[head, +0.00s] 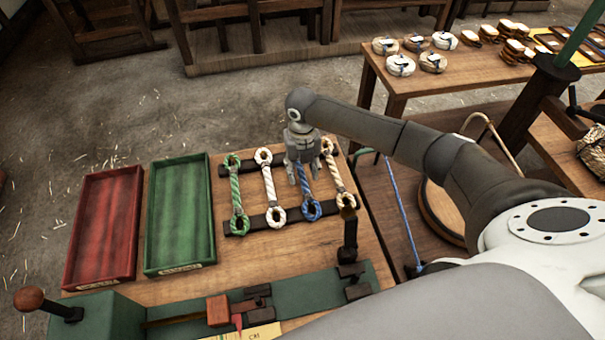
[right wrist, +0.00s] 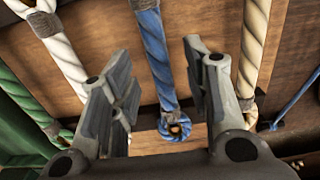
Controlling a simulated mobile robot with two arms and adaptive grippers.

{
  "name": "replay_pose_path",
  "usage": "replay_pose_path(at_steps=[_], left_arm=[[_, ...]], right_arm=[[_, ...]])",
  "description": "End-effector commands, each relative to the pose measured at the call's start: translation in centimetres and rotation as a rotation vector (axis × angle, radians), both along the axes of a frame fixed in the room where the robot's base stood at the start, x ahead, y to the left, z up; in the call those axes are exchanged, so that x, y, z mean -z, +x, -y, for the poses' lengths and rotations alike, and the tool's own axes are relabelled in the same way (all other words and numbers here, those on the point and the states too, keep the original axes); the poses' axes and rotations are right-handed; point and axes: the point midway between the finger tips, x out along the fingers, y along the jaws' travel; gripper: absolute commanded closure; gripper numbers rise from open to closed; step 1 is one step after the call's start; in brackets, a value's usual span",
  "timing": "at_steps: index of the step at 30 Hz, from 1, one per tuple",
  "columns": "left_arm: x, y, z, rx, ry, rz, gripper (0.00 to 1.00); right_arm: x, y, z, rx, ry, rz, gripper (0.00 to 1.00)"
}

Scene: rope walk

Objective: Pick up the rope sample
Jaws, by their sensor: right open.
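Several short rope samples with looped ends lie side by side on a dark rack on the wooden bench. They are a green one (head: 236,192), a white one (head: 269,187), a blue one (head: 308,190) and a cream one with brown bindings (head: 338,175). My right gripper (head: 303,180) is over the blue sample and hides its upper part. In the right wrist view the open jaws (right wrist: 160,95) stand either side of the blue rope (right wrist: 154,50), with nothing gripped. Whether the fingertips are level with the rope is unclear. My left gripper is not in view.
A red tray (head: 105,225) and a green tray (head: 180,215), both empty, lie left of the samples. A green bench device (head: 115,315) with a knobbed lever and a dark post (head: 349,235) stand in front. Rope coils (head: 400,65) sit on a table behind.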

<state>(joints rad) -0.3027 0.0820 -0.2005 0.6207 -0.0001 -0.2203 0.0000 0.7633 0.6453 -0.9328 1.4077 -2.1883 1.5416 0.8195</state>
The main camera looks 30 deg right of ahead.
Motion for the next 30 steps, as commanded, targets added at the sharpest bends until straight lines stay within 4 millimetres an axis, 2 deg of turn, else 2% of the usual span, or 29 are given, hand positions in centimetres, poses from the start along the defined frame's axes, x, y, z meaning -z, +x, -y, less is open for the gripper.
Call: replay_pose_path(at_steps=[4, 11, 22, 30], left_arm=[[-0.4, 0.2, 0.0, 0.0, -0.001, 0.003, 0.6], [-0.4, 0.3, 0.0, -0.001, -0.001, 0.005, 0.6], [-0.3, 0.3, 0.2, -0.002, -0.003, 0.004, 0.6], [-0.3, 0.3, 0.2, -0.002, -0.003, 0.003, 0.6]], right_arm=[[1.4, 0.1, 0.0, 0.0, 0.0, 0.002, 0.56], [1.6, 0.1, 0.0, 0.0, 0.0, 0.003, 0.56], [1.6, 0.1, 0.0, 0.0, 0.0, 0.003, 1.0], [1.5, 0.2, 0.0, 0.0, 0.0, 0.004, 1.0]])
